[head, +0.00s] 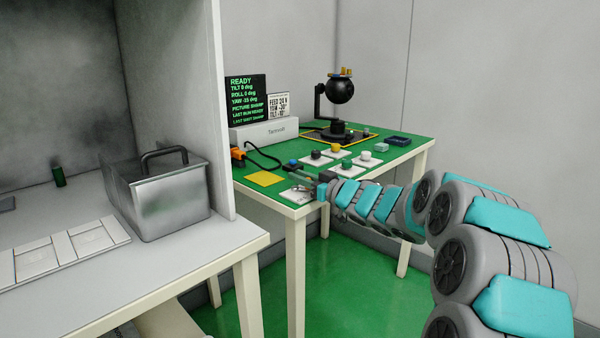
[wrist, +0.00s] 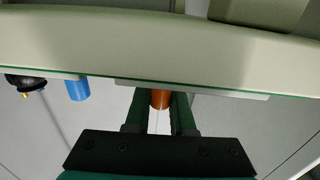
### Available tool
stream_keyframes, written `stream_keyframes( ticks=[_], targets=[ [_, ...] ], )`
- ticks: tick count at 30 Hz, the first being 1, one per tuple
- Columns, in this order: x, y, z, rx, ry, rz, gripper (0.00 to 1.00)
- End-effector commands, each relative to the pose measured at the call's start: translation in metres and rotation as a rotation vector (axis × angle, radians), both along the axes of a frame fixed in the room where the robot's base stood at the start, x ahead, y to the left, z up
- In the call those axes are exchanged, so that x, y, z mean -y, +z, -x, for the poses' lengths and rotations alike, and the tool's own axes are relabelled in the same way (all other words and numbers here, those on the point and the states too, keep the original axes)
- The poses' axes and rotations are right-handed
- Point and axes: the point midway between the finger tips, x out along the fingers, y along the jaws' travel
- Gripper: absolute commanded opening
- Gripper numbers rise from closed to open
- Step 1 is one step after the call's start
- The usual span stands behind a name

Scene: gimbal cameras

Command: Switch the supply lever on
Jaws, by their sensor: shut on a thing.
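My gripper (head: 308,190) is at the front edge of the green-topped table, over a white plate (head: 296,197). In the wrist view my gripper (wrist: 160,100) has its two dark fingers on either side of an orange-brown round grip, which I take to be the supply lever (wrist: 160,98). The fingers are shut on it. Its base and its exact angle cannot be made out. In the head view my gripper and arm hide the lever.
A blue knob (wrist: 77,90) is left in the wrist view. The green table (head: 400,155) bears several knobs on white plates, a black gimbal camera (head: 340,90), a screen (head: 247,98) reading READY and a yellow square (head: 265,178). A metal bin (head: 170,200) stands on the left bench.

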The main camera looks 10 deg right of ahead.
Motion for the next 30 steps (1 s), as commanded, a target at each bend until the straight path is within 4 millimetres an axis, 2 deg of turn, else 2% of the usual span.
stream_keyframes(
  ticks=[4, 5, 13, 23, 30],
  targets=[
    [0.000, 0.001, 0.000, 0.002, -0.001, -0.001, 0.00],
    [0.000, 0.001, 0.000, 0.002, -0.001, -0.001, 0.23],
    [0.000, 0.000, 0.000, 0.002, -0.001, -0.001, 0.52],
    [0.003, 0.000, 0.003, 0.001, -0.002, -0.001, 0.52],
    [0.021, -0.001, 0.031, 0.000, -0.002, -0.002, 0.52]
  ],
)
